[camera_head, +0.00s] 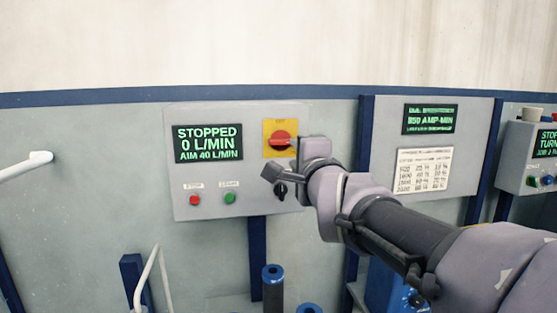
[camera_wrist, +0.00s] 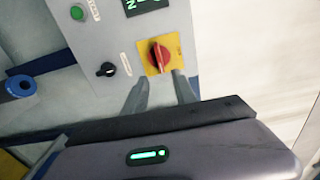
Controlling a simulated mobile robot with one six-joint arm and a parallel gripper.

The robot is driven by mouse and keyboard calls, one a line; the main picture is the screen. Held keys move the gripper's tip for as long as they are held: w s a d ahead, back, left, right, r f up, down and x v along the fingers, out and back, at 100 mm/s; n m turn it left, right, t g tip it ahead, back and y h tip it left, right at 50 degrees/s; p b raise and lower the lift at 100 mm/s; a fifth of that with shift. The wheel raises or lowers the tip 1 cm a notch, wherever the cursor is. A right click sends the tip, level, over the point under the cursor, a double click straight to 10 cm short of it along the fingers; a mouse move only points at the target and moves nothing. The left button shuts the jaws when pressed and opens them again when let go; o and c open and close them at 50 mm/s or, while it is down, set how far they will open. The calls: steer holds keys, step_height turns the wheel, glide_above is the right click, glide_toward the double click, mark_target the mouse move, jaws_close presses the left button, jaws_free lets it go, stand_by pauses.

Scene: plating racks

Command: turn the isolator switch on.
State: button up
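The isolator switch is a red rotary handle (camera_head: 280,140) on a yellow plate, at the upper right of a grey control panel (camera_head: 240,197). In the head view its handle lies roughly level, and my wrist partly covers the plate's lower right. The switch also shows in the wrist view (camera_wrist: 159,56), turned on its side. My gripper (camera_wrist: 159,84) has two grey fingers spread apart with nothing between them. They point at the panel near the yellow plate and appear short of the red handle. The gap in depth is hard to judge.
The panel screen (camera_head: 208,143) reads STOPPED, 0 L/MIN, AIM 40 L/MIN. A red button (camera_head: 194,200), a green button (camera_head: 230,197) and a black knob (camera_wrist: 106,69) sit below. Another screen (camera_head: 430,119) and a printed chart (camera_head: 424,170) are to the right.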

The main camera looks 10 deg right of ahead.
steer(key=s, duration=0.6)
steer(key=shift+s, duration=0.1)
